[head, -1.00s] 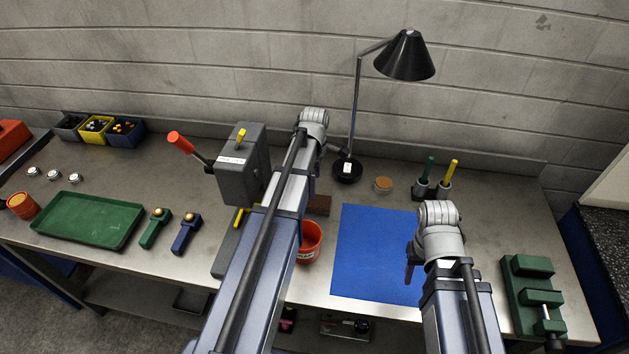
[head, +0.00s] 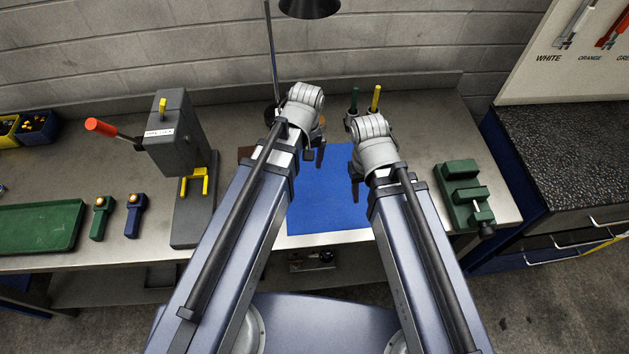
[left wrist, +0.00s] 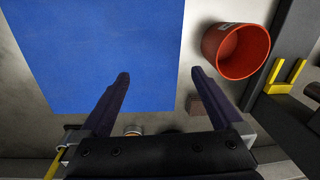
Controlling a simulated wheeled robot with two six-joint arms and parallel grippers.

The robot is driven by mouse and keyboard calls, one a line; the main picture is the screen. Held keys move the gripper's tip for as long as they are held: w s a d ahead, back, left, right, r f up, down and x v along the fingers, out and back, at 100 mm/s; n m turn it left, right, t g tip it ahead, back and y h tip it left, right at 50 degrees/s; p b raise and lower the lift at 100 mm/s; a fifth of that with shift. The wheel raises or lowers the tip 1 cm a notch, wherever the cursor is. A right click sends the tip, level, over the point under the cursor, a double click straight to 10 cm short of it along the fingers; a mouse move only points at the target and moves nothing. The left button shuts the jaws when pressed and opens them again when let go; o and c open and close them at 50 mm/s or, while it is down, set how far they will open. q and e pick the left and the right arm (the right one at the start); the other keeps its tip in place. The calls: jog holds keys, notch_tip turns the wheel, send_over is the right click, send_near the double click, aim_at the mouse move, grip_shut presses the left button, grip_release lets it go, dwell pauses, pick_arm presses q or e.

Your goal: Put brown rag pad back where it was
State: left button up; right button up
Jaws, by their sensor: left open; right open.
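A small brown block, which looks like the brown rag pad (head: 245,153), lies on the bench left of the blue mat. My left arm partly covers it in the head view. In the left wrist view the brown pad (left wrist: 197,107) shows beside the right-hand finger, partly hidden by it. My left gripper (head: 314,157) is open and empty above the back of the blue mat (head: 325,205); its fingers also show in the left wrist view (left wrist: 160,74). My right gripper (head: 356,184) is open over the mat's right side, its fingers partly hidden.
A red bucket (left wrist: 236,50) stands near the pad. The grey press (head: 178,140) is to the left, the green vise (head: 463,192) to the right. The lamp (head: 270,60) and two handled tools (head: 366,101) stand behind. The mat's visible part is clear.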

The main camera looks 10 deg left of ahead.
pick_arm(q)
jog(key=s+d+m, duration=0.5)
jog(key=s+m, duration=0.1)
jog(key=m, duration=0.2)
jog(key=shift+s, duration=0.4)
jog(key=shift+d, duration=0.2)
dwell(0.6)
